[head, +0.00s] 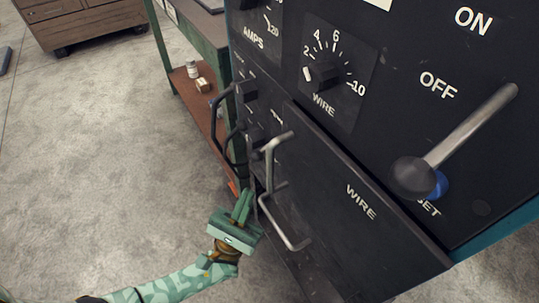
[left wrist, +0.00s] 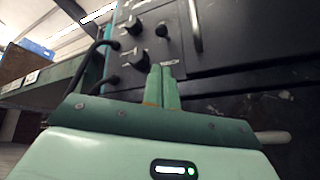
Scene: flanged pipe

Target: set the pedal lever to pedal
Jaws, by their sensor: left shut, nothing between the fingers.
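My left gripper (head: 243,200) is shut and empty, just left of the lower left part of the black machine panel (head: 310,150). In the left wrist view its two green fingertips (left wrist: 162,75) are together and point at the lower panel, below several small black knobs. No lever marked "pedal" can be read in either view. Small black knobs (head: 246,91) sit on the panel's left edge, with labels too small to read. A large lever with a dark knob (head: 412,177) stands at the right by "ON" and "OFF". My right gripper is not in view.
A bent metal handle (head: 286,226) on the "WIRE" door stands out just right of my left gripper. Black cables (head: 221,130) loop from the panel's left edge. A green-framed bench (head: 205,50) stands behind. The concrete floor (head: 100,150) to the left is clear.

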